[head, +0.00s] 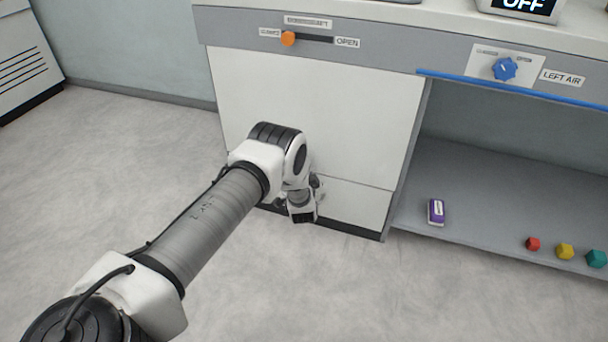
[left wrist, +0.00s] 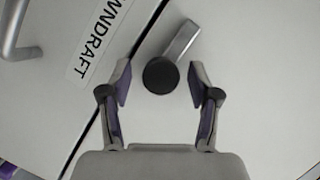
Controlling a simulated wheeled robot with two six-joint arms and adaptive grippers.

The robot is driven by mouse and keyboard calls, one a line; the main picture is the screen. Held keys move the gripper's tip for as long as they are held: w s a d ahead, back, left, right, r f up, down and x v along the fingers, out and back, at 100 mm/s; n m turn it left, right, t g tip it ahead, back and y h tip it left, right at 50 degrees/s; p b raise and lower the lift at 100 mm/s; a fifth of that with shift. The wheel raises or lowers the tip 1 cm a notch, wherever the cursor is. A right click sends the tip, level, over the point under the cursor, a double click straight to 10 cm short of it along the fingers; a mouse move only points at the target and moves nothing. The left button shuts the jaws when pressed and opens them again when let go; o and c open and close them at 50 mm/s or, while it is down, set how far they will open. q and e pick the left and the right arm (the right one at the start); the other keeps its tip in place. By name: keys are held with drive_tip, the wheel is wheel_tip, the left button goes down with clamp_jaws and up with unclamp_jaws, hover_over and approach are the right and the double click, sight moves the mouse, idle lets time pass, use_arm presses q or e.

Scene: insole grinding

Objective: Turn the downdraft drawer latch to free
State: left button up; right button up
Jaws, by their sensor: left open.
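In the left wrist view the downdraft drawer latch has a dark round hub (left wrist: 159,75) and a grey lever (left wrist: 182,43) slanting up and right from it. It sits on a pale panel beside a dark seam. A label ending in "WNDRAFT" (left wrist: 97,42) lies across the seam. My left gripper (left wrist: 160,82) is open, with its two fingertips on either side of the hub; contact is not clear. In the head view my left gripper (head: 303,210) is low in front of the white cabinet, and the latch is hidden behind my arm.
A grey handle (left wrist: 17,35) shows at upper left in the left wrist view. Above are an orange slider knob (head: 288,39) and a blue dial (head: 504,69). The open bay holds a purple box (head: 436,212) and small coloured blocks (head: 565,251). The floor (head: 110,180) is clear at left.

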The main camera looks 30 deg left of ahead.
use_arm(q)
drive_tip(key=v, duration=1.1)
drive_tip(key=shift+s, duration=0.3)
drive_tip(key=shift+d, duration=0.15)
